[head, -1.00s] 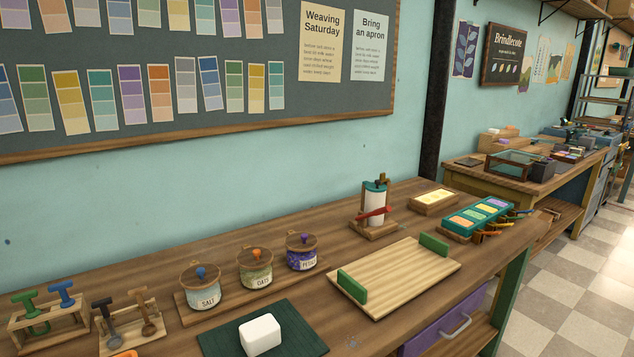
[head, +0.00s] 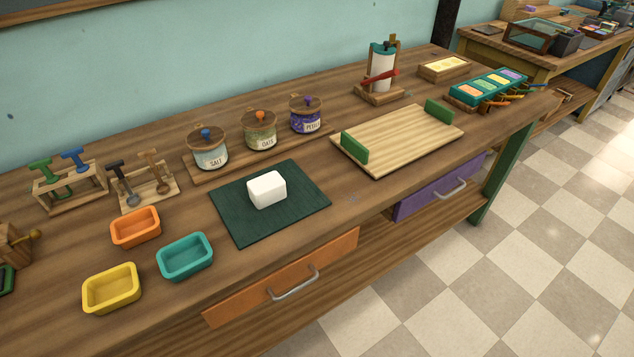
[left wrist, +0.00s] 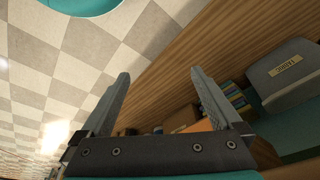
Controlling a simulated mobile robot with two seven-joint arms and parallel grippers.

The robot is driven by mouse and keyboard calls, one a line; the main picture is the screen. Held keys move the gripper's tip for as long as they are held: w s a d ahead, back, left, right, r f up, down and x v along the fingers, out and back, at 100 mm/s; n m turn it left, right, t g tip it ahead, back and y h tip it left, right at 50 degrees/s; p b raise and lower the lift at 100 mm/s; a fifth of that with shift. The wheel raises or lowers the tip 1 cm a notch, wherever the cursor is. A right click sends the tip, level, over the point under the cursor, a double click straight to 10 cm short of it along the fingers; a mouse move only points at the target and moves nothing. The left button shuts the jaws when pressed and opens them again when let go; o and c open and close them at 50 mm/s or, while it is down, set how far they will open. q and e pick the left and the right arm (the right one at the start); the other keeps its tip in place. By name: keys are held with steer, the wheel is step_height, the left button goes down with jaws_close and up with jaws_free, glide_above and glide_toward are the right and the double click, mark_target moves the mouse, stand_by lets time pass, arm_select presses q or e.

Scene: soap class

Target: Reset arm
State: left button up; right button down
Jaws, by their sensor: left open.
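My left gripper (left wrist: 157,100) shows in the left wrist view with its two grey fingers apart and nothing between them. Behind it are the checkered floor and a wooden surface. Neither gripper shows in the head view. In the head view a white soap block (head: 267,189) rests on a dark green mat (head: 236,221) on the wooden workbench (head: 330,210).
Orange (head: 136,228), teal (head: 185,257) and yellow (head: 112,289) trays sit front left. Labelled jars (head: 260,131) stand behind the mat. A ribbed wooden board (head: 398,140) with green ends lies to the right. Orange (head: 290,285) and purple (head: 436,190) drawers are below.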

arm_select(q)
steer(key=s+a+f+g, duration=0.1)
steer(key=s+a+f, duration=0.2)
steer(key=s+f, duration=1.4)
step_height(320, 180, down, 4)
steer(key=shift+r+g, duration=0.2)
steer(key=shift+g, duration=0.2)
steer(key=shift+s, duration=0.1)
